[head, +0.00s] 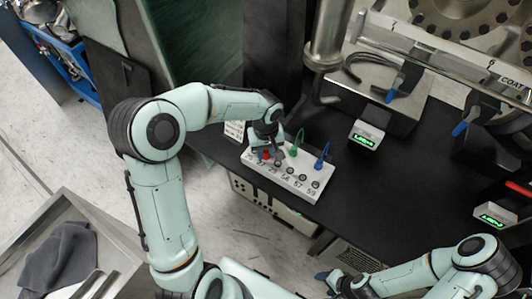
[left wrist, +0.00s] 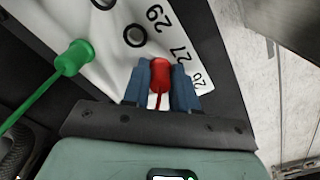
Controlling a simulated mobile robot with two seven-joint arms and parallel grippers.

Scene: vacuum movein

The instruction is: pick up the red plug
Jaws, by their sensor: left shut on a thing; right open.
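The red plug (left wrist: 160,75) sits between the two blue fingers of my left gripper (left wrist: 160,85) in the left wrist view, next to the number 27 on the white socket panel (left wrist: 195,40). In the head view my left gripper (head: 268,152) is over the left end of the panel (head: 305,190), with a bit of the red plug (head: 266,155) showing. The gripper is shut on the plug. Whether the plug is still seated in its socket is hidden. My right gripper (head: 328,280) is at the bottom of the head view, open, away from the panel.
A green plug (head: 294,151) and a blue plug (head: 319,163) with cables stand in the panel beside the red one. Empty sockets line its front. A small box with a green display (head: 366,136) stands on the black table (head: 400,180) to the right. The table's middle is clear.

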